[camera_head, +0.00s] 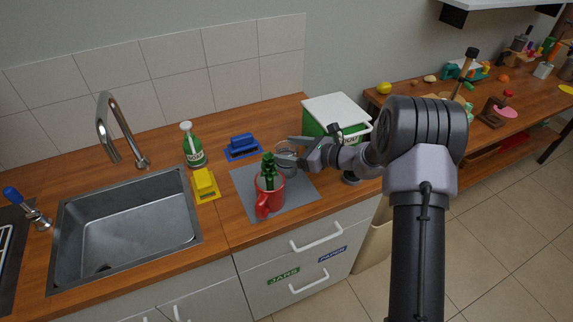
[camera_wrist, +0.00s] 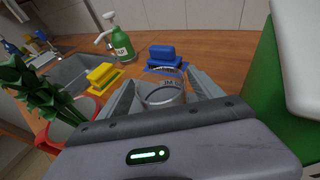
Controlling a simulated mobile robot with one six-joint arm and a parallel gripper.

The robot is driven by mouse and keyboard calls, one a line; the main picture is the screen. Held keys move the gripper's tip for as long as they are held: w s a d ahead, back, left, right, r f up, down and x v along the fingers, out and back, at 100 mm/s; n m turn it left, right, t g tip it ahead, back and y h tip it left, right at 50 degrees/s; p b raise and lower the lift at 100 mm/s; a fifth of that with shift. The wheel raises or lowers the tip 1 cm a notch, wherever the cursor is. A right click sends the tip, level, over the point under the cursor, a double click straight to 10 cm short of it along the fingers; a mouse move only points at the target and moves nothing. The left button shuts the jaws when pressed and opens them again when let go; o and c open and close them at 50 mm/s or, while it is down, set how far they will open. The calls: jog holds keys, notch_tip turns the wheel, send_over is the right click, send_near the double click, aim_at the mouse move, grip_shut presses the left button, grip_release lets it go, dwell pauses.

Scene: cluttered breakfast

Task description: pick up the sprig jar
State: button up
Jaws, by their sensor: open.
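A clear glass jar (camera_head: 284,160) stands on the grey mat (camera_head: 246,190), partly hidden behind my gripper. In the wrist view the jar (camera_wrist: 161,97) has a label, only partly readable, and looks empty. My gripper (camera_head: 287,149) is open, with one finger on each side of the jar; I cannot tell whether they touch it. A green leafy sprig (camera_head: 268,168) stands in a red mug (camera_head: 270,198) just in front of the jar. The mug (camera_wrist: 75,132) and sprig (camera_wrist: 38,98) are at the left of the wrist view, close to my left finger.
A green and white bin (camera_head: 335,110) stands behind my gripper. The sink (camera_head: 125,225) lies farther left. Bare counter remains at the mat's left front.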

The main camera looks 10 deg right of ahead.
jog(key=shift+w+a+f, duration=0.1)
jog(key=shift+w+a, duration=0.05)
jog(key=shift+a, duration=0.05)
jog(key=shift+c, duration=0.2)
grip_shut()
notch_tip(320, 180, up, 10)
jog(key=p, duration=0.3)
jog(key=shift+p, duration=0.4)
